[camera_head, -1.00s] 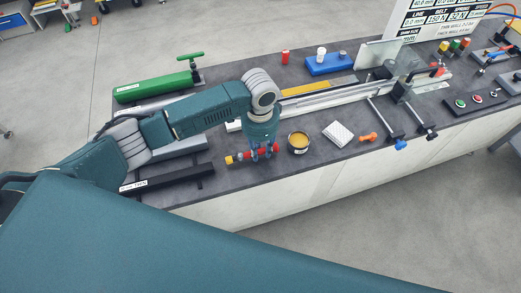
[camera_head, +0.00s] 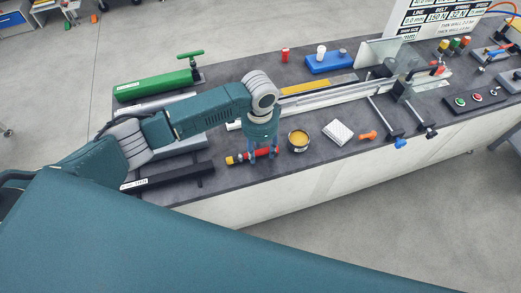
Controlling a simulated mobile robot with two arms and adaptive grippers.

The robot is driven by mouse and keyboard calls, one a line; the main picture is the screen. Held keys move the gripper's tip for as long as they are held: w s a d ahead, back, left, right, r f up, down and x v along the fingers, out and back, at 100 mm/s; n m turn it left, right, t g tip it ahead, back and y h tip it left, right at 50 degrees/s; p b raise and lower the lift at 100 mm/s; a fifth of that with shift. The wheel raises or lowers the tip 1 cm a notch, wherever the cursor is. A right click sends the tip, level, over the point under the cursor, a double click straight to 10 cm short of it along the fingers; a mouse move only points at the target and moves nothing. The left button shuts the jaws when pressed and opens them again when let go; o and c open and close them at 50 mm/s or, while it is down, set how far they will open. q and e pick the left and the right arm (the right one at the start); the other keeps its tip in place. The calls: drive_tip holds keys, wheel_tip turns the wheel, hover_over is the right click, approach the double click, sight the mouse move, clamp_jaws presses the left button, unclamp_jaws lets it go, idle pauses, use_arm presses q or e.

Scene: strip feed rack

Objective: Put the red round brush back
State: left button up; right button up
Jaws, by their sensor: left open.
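The red round brush (camera_head: 263,154) appears as a red bar with a yellow end on the left. It lies on the dark bench top near the front edge. My left gripper (camera_head: 263,156) points down over it, with its blue fingers apart along its length. The fingers hide parts of the brush, and I cannot tell whether they touch it. My right gripper is not in view.
A tin with yellow contents (camera_head: 298,141) stands close to the right of my left gripper. A white pad (camera_head: 338,132) and an orange piece (camera_head: 367,135) lie further right. A long rail (camera_head: 330,97) runs behind. A black bar (camera_head: 168,176) lies at left.

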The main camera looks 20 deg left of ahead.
sight(261, 153)
use_arm(q)
wheel_tip(261, 153, up, 12)
drive_tip(key=b, duration=0.2)
drive_tip(key=shift+f, duration=0.15)
idle(0.4)
